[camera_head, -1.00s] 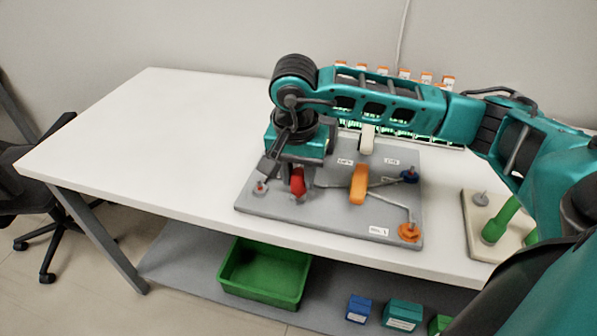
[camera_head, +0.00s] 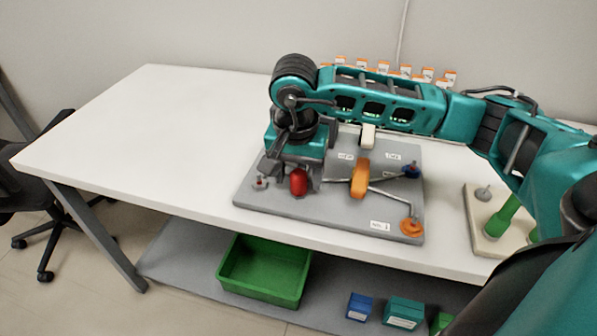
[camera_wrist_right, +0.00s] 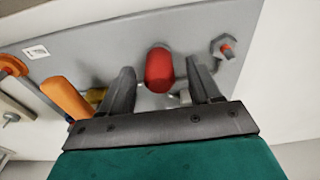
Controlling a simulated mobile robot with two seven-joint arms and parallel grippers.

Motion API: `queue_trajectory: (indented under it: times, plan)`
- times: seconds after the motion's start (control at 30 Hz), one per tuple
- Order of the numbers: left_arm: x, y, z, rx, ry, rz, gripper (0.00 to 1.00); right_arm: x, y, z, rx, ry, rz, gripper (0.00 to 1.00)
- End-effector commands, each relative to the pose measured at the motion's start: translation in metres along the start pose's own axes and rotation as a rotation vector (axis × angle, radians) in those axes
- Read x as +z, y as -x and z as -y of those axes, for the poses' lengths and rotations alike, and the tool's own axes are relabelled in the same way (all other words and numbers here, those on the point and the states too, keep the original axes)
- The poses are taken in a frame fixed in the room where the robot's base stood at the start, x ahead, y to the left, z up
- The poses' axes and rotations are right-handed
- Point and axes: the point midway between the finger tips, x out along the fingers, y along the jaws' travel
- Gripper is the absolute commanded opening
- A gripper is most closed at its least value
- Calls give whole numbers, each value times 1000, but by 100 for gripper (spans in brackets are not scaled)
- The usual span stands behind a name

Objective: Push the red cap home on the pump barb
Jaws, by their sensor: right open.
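The red cap (camera_head: 298,181) stands near the front left of the grey board (camera_head: 335,222). In the right wrist view the red cap (camera_wrist_right: 159,70) sits between the two dark fingers of my right gripper (camera_wrist_right: 160,82). Both fingers are open, with a gap to the cap on each side. In the head view my right gripper (camera_head: 294,178) hangs over the board, its fingers on either side of the cap. The pump barb is not clearly visible; I cannot tell how far down the cap sits on it. My left gripper is out of view.
A small red-tipped fitting (camera_wrist_right: 226,47) is close to one finger. The table's left side (camera_head: 150,140) is clear.

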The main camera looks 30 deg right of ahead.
Motion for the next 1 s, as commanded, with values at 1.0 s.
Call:
queue_trajectory:
  times: [1.0]
  plan:
    - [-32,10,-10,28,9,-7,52,0,121,1,-2,0,-1,63]
